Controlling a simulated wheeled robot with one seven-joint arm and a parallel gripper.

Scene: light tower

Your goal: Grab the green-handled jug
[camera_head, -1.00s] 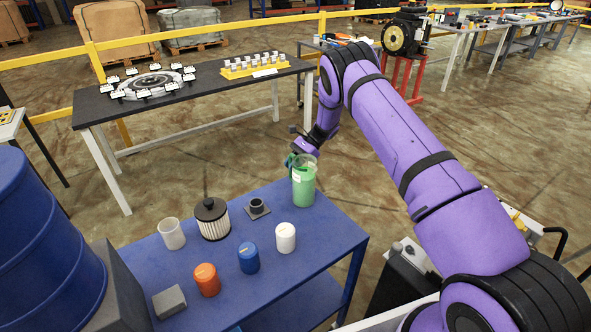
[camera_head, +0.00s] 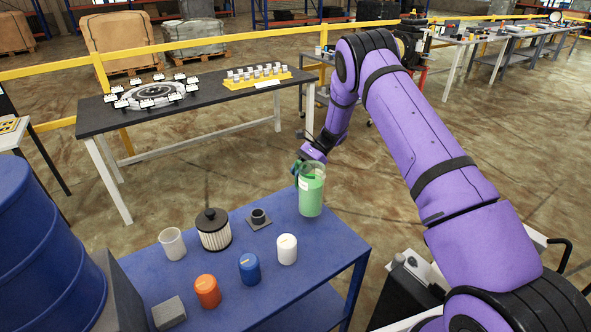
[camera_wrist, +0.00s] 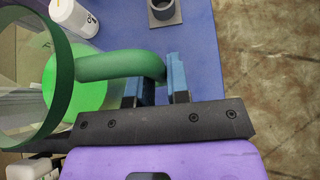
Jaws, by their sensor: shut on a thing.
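The green-handled jug (camera_head: 311,196) is clear, with green contents, and stands upright at the far right corner of the blue table (camera_head: 325,240). I cannot tell whether its base touches the table top. My gripper (camera_head: 304,172) is at the jug's upper left side in the head view. In the wrist view my gripper (camera_wrist: 155,82) has its blue fingers on either side of the green handle, shut on it. The jug's open rim and green contents (camera_wrist: 88,92) fill the left of that view.
On the table stand a black-capped filter (camera_head: 213,230), a clear beaker (camera_head: 172,244), a dark socket block (camera_head: 259,217), and white (camera_head: 287,250), blue (camera_head: 249,269) and orange (camera_head: 207,291) canisters. A grey block (camera_head: 168,312) lies at the front left.

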